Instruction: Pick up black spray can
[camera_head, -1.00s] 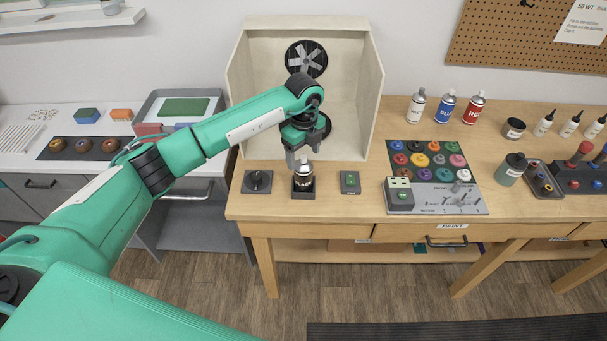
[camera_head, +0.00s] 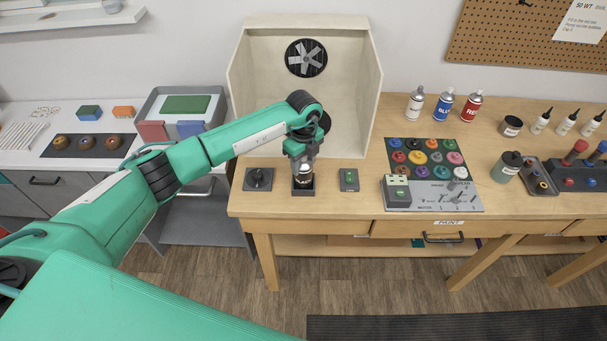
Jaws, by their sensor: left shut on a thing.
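The black spray can (camera_head: 303,179) stands upright on a small dark square base (camera_head: 303,192) near the front edge of the wooden table, in front of the spray booth. Its upper part is hidden by my left gripper (camera_head: 302,166), which reaches down over it from above and is shut on it. Only the lower body of the can, with a pale band, shows. My right gripper is not in the view.
A dark knob box (camera_head: 258,179) stands left of the can and a green-button box (camera_head: 349,180) right of it. The open booth (camera_head: 348,110) rises behind. White, blue (camera_head: 442,108) and red spray cans stand at the back right.

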